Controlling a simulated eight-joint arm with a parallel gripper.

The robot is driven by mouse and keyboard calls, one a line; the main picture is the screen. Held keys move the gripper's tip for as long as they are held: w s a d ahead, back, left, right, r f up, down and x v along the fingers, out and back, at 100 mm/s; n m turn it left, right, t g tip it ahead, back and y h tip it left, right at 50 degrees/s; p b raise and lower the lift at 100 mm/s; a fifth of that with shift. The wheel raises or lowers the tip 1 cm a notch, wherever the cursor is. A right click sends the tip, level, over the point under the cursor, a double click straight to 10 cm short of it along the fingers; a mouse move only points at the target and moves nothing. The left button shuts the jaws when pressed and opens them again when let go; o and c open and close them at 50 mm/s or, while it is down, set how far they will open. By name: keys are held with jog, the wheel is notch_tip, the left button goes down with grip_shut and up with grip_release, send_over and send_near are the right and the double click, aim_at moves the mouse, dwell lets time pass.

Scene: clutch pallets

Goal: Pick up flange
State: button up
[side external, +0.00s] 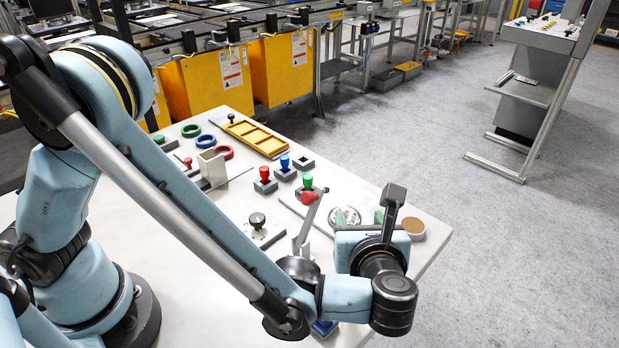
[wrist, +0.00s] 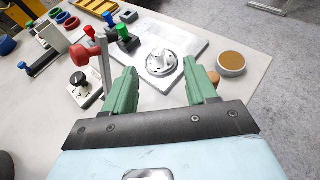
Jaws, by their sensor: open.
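A silver round part with a raised hub, which looks like the flange (wrist: 162,62), lies on a pale plate (wrist: 190,42) in the wrist view. In the side view the flange (side external: 344,217) shows near the table's right edge, partly hidden. My gripper (wrist: 161,74) is open, with its green fingers apart and nothing between them. In the wrist view the flange appears ahead of and between the fingertips. In the side view my gripper (side external: 388,218) is to the right of the flange; the height gap is hard to judge.
A lever with a red knob (side external: 308,198) stands close left of the flange. A round brown-topped dish (side external: 412,228) sits at the table's right edge. Coloured-knob blocks (side external: 265,180), rings (side external: 206,141) and a yellow tray (side external: 258,138) lie farther back. The table front is fairly clear.

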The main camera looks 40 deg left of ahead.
aim_at(346, 209)
notch_tip(346, 209, down, 2)
jog(key=shift+f, duration=0.25)
jog(key=shift+w+a+f, duration=0.2)
jog(key=shift+f, duration=0.05)
jog(key=x, duration=0.6)
jog(key=shift+w+a, duration=0.1)
jog(key=shift+a, duration=0.05)
jog(key=x, duration=0.4)
jog(key=shift+s+a+r, duration=0.1)
jog(key=shift+s+a, duration=0.15)
jog(key=shift+s, duration=0.05)
jog(key=shift+w+a+f, duration=0.25)
jog(key=shift+w+a, duration=0.15)
jog(key=shift+w, duration=0.05)
jog(key=shift+c, duration=0.5)
grip_shut()
